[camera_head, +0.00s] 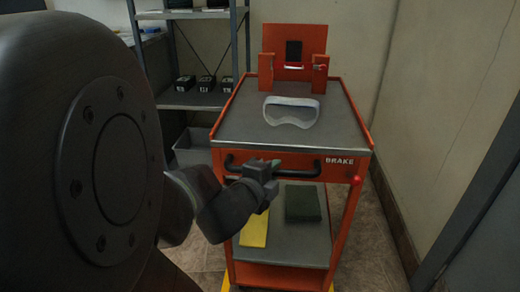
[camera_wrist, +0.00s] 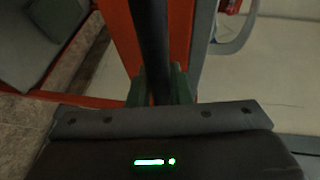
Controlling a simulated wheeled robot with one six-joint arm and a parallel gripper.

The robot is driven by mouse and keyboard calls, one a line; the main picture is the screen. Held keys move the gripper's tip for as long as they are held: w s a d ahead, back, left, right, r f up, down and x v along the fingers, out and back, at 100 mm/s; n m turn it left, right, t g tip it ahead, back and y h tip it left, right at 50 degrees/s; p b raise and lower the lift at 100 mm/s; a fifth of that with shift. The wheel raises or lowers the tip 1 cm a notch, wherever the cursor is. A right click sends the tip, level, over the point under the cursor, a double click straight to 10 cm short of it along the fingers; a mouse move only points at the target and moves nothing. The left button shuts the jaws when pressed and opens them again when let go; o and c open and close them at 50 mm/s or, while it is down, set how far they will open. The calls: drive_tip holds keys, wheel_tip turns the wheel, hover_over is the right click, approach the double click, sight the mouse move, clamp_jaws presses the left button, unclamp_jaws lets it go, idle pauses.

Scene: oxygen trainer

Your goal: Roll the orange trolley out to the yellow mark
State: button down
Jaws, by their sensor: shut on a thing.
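The orange trolley (camera_head: 347,220) stands in the middle of the head view, with a grey top and a lower shelf. A black bar handle (camera_head: 300,174) runs across its front below the top edge, and it also shows in the wrist view (camera_wrist: 149,35). My gripper (camera_head: 272,166) is shut on the left part of this handle. In the wrist view its green fingers (camera_wrist: 160,88) sit on both sides of the black bar. A red-tipped brake lever (camera_head: 356,180) is at the front right under the BRAKE label. A strip of yellow floor marking (camera_head: 228,284) shows at the trolley's foot, mostly hidden.
Clear goggles (camera_head: 291,111) lie on the trolley top. A yellow item (camera_head: 254,230) and a green box (camera_head: 303,203) are on the lower shelf. A metal shelf rack (camera_head: 195,98) stands behind left, with a grey bin (camera_head: 192,148) near it. A wall (camera_head: 440,120) is close on the right.

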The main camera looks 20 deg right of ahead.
drive_tip(key=shift+s+a, duration=0.5)
drive_tip(key=shift+s, duration=0.3)
drive_tip(key=shift+s+a, duration=0.5)
drive_tip(key=shift+s, duration=0.3)
drive_tip(key=c, duration=1.3)
unclamp_jaws()
